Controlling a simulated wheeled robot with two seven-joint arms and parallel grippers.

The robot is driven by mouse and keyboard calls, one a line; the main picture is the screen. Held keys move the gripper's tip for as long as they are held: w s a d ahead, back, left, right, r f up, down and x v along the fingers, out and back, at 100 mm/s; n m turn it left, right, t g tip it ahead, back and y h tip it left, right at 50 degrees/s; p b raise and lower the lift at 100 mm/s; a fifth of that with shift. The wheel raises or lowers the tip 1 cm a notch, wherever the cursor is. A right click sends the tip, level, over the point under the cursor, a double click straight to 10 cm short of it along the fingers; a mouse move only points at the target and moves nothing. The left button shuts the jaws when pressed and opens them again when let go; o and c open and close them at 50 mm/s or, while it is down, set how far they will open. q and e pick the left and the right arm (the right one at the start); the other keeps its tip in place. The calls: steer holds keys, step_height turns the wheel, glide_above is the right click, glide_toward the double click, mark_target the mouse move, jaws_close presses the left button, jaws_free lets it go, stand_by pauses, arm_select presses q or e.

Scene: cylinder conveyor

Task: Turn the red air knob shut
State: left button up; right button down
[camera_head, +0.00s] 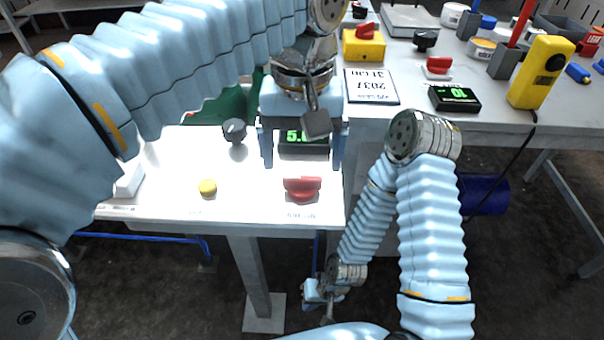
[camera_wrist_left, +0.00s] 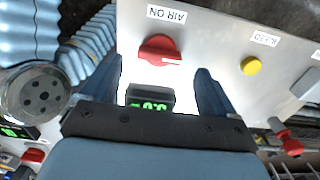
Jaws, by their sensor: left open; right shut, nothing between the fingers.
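The red air knob (camera_head: 302,187) sits on the white panel (camera_head: 250,200) near its front edge, its bar lying roughly crosswise. In the left wrist view the knob (camera_wrist_left: 160,48) shows a white mark toward the right, beside an "AIR ON" label (camera_wrist_left: 166,14). My left gripper (camera_head: 303,160) is open above the panel, its fingers pointing down either side of a green-digit display (camera_head: 303,142). The knob lies just beyond its fingertips, apart from them, with nothing between the fingers. My right gripper (camera_head: 326,314) is shut and empty, low in front of the panel.
A yellow button (camera_head: 207,187) and a black knob (camera_head: 235,130) are on the panel, left of the red knob. A bench (camera_head: 480,110) at right holds another red knob (camera_head: 438,66), a second display (camera_head: 454,97) and a yellow device (camera_head: 541,72).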

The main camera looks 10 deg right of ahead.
mark_target(302, 178)
arm_select(q)
step_height(302, 178, down, 4)
steer(key=shift+f, duration=0.2)
steer(key=c, duration=1.1)
steer(key=shift+o, duration=0.2)
